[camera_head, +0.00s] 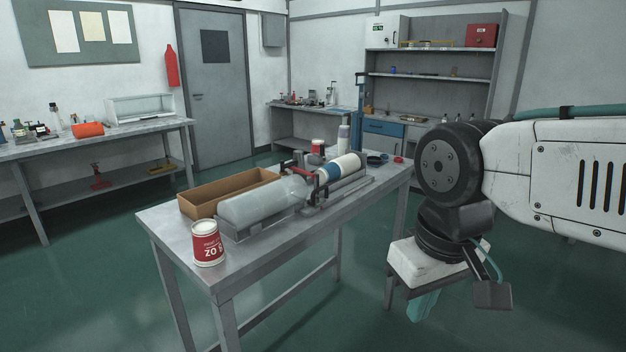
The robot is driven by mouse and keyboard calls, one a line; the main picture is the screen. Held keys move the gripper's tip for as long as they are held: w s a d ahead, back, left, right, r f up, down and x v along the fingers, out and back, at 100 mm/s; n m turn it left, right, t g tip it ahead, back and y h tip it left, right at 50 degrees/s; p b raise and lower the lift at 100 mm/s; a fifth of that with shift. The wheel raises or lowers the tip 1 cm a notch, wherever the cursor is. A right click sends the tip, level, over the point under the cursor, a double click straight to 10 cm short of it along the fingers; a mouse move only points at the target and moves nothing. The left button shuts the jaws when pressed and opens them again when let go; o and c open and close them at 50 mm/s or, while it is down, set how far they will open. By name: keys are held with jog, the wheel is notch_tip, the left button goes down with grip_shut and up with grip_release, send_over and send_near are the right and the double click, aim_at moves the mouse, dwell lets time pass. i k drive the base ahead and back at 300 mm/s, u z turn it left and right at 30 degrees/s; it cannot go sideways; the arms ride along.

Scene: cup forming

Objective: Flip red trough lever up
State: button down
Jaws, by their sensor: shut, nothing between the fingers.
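On the metal workbench (170,222) lies a trough device holding a large grey translucent cylinder (255,203) and, to its right, a white and blue roll (342,167). Between them is a small red part with a dark bracket (323,178), which looks like the lever. Its angle is too small to tell clearly. My gripper (423,306) hangs low to the right of the bench, well apart from the trough. Its teal fingers point down, shut and empty, partly hidden by its white body.
A brown open box (228,192) lies behind the trough. A red and white can (207,243) stands at the bench's near left corner. Another can (318,147) and a bottle (343,138) stand at the back. Green floor (100,285) is open left of the bench.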

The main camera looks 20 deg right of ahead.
aim_at(303, 173)
jog(key=k, duration=0.1)
jog(key=z, duration=0.75)
jog(key=i, duration=0.65)
jog(key=z, duration=0.8)
jog(key=i, duration=0.7)
jog(key=u, duration=0.7)
jog(key=i, duration=0.85)
jog(key=u, duration=0.7)
